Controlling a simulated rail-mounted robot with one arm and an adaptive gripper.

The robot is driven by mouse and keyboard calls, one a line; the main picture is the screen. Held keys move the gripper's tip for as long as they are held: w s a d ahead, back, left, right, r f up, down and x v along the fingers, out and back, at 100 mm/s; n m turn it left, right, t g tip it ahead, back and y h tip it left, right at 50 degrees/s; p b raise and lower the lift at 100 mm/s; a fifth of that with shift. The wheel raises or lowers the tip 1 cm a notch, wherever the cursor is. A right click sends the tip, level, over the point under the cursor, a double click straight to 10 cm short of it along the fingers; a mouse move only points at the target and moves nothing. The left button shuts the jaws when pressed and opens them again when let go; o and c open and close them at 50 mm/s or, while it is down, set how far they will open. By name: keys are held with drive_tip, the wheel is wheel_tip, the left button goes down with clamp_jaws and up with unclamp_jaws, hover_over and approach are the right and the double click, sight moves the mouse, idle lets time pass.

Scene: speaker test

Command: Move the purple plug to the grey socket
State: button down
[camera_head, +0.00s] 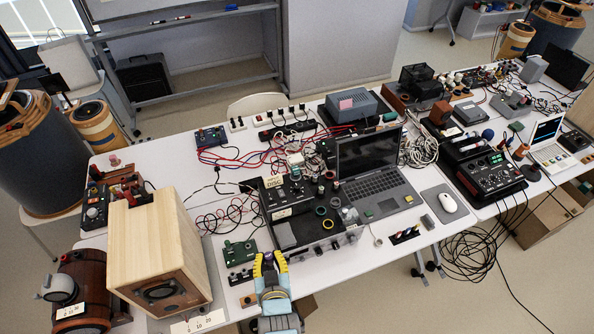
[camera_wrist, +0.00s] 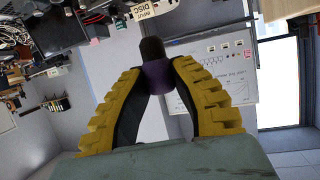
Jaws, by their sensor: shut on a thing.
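My gripper (camera_head: 269,259) has yellow ridged fingers and is at the front edge of the white table in the head view, just right of the green board. In the wrist view, my gripper (camera_wrist: 156,78) is shut on the purple plug (camera_wrist: 158,76). The plug has a purple body and a dark end pointing away from the fingers. It is held at the fingertips, clear of any surface in the wrist view. In the head view the plug is too small to make out clearly. I cannot pick out the grey socket for sure in either view.
A wooden speaker box (camera_head: 146,245) stands at the left. A green board (camera_head: 239,251) lies left of my gripper. A black equipment case (camera_head: 293,232) stands behind it. Cables clutter the middle.

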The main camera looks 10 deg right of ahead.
drive_tip(key=w+d+f+b, duration=0.2)
drive_tip(key=d+f+b, duration=0.2)
drive_tip(key=d+b, duration=0.2)
drive_tip(key=w+d+f+m+h+b, duration=0.1)
drive_tip(key=w+d+f+b, duration=0.2)
drive_tip(key=d+b, duration=0.4)
drive_tip(key=w+d+f+b, duration=0.2)
drive_tip(key=d+f+b, duration=0.3)
drive_tip(key=d, duration=0.4)
drive_tip(key=shift+w+d+m+h+b, duration=0.3)
drive_tip(key=shift+d+h+b, duration=0.1)
drive_tip(key=shift+b, duration=0.45)
drive_tip(key=f+x, duration=0.1)
drive_tip(key=x, duration=0.4)
drive_tip(key=f+x, duration=0.1)
drive_tip(key=x, duration=0.4)
drive_tip(key=s+a+f+x, duration=0.1)
drive_tip(key=x, duration=0.4)
drive_tip(key=shift+w+d+f+p, duration=0.1)
drive_tip(key=shift+w+f+p, duration=0.05)
drive_tip(key=shift+f+p, duration=0.15)
drive_tip(key=shift+w+f, duration=0.25)
drive_tip(key=shift+f, duration=0.05)
drive_tip(key=shift+w+f+b, duration=0.15)
drive_tip(key=shift+f+b, duration=0.2)
drive_tip(key=shift+f, duration=1.15)
